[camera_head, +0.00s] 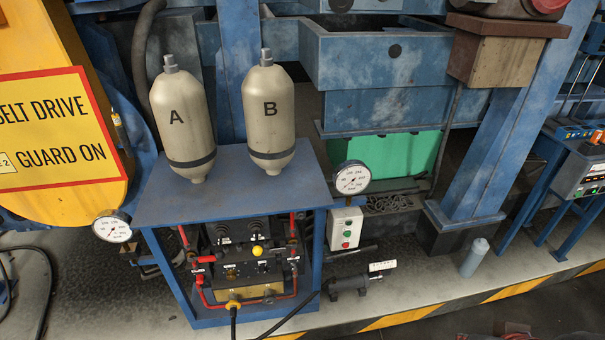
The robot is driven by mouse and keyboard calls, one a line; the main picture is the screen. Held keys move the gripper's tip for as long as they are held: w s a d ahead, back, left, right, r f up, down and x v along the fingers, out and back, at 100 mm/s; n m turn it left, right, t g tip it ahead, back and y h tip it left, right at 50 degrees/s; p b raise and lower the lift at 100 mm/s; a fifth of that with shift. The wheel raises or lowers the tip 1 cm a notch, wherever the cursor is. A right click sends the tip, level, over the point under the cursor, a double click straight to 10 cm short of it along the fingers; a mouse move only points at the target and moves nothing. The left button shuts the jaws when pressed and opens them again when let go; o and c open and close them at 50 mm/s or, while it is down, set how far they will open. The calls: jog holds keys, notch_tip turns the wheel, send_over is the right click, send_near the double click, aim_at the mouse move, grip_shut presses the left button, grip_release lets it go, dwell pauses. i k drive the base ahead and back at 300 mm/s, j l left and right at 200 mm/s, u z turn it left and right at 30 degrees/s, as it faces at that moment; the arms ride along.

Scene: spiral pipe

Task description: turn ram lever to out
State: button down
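I cannot tell which part is the ram lever, because the small labels are unreadable. A control panel (248,272) sits in the blue frame under the bench top. It carries a yellow knob (257,251), dark fittings along its top and red handles, one at the left (206,259) and one at the upper right (292,231). Right of the frame, a dark cylinder unit (349,284) lies low on the floor, with a small white tag (382,266) beside it. My gripper is not in view.
Two tanks, A (182,118) and B (269,112), stand on the blue bench top (232,188). Gauges stand left (113,228) and right (352,178). A button box (345,229) is right of the bench. A grey bottle (474,258) stands on the floor. Cables run at front left.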

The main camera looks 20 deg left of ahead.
aim_at(257, 251)
jog(key=u, duration=1.35)
